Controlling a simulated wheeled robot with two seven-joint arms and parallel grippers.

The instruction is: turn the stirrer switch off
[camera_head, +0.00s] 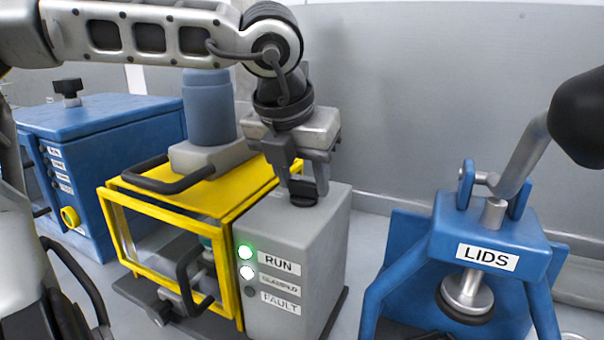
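The yellow-framed stirrer machine (236,260) stands in the middle with a grey control box (318,228) on its right side. A dark switch (303,198) sits on top of this box, mostly hidden by my gripper. My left gripper (303,182) points down from above, with its fingertips at the switch. I cannot tell whether the fingers are closed on it. On the box front the RUN lamp (245,252) glows green, the lamp below it (247,272) is white, and the FAULT lamp (250,291) is dark. My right gripper is not in view.
A blue machine (110,115) with a black knob (68,88) on top stands at the left. A blue LIDS press (490,240) with a raised black-tipped lever (580,115) stands at the right. A blue-grey motor (208,110) rises behind my gripper.

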